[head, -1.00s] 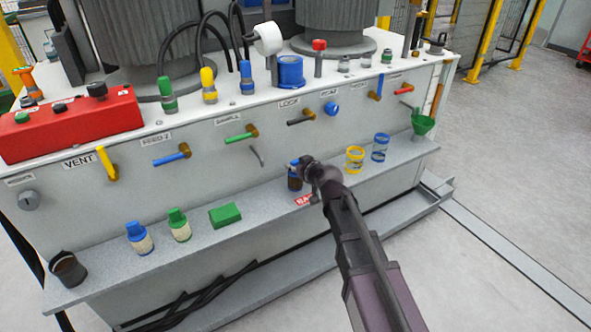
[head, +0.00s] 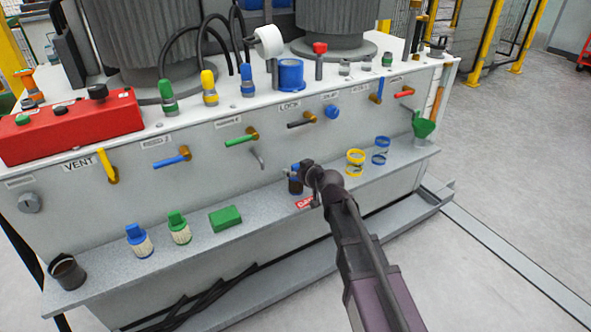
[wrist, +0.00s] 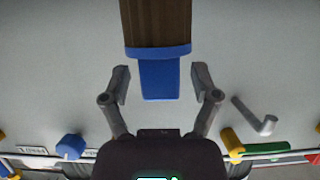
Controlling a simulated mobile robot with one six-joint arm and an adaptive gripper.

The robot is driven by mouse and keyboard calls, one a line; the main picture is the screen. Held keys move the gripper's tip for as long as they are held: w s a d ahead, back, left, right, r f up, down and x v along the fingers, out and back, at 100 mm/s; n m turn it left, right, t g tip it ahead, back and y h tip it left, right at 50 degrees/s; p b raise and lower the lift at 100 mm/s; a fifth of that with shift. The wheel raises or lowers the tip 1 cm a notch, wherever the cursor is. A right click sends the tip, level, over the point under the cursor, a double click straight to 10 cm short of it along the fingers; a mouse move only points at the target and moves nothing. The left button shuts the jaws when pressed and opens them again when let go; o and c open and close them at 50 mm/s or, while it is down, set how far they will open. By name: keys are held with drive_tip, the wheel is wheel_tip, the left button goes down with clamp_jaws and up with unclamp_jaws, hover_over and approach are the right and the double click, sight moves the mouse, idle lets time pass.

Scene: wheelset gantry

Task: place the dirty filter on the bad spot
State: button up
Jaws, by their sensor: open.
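The dirty filter (head: 295,186) has a dark brown pleated body and a blue cap. It stands on the grey shelf in the head view, just behind a red label (head: 305,203) that appears to mark the bad spot. In the wrist view the filter (wrist: 157,25) is at top centre, its blue cap tab (wrist: 160,80) between my fingers. My gripper (wrist: 160,84) is open, with a visible gap on each side of the tab. In the head view my gripper (head: 300,172) is at the filter's cap, partly hidden by my wrist.
On the shelf (head: 255,228) stand a blue-capped (head: 140,241) and a green-capped (head: 179,229) pale filter, a green block (head: 225,218) and a dark cup (head: 67,272). Yellow (head: 355,163) and blue (head: 380,150) ring holders stand to the right. Valve handles stick out above the shelf.

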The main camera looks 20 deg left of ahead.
drive_tip(key=shift+r, duration=0.15)
drive_tip(key=shift+s+d+r, duration=0.15)
drive_tip(key=p+v, duration=0.4)
drive_tip(key=v, duration=0.7)
drive_tip(key=shift+d+p, duration=0.25)
drive_tip(key=shift+p, duration=0.15)
drive_tip(key=shift+s, duration=0.1)
drive_tip(key=s+d+f+m+g+h, duration=0.3)
drive_tip(key=d, duration=0.8)
drive_tip(key=s+d+f+m+g+h, duration=0.3)
drive_tip(key=d+f, duration=0.1)
drive_tip(key=d, duration=0.8)
drive_tip(key=s+d+f+m+g+h, duration=0.3)
drive_tip(key=s+d+f+h, duration=0.1)
drive_tip(key=d, duration=0.8)
drive_tip(key=shift+f+m, duration=0.15)
drive_tip(key=shift+m, duration=0.25)
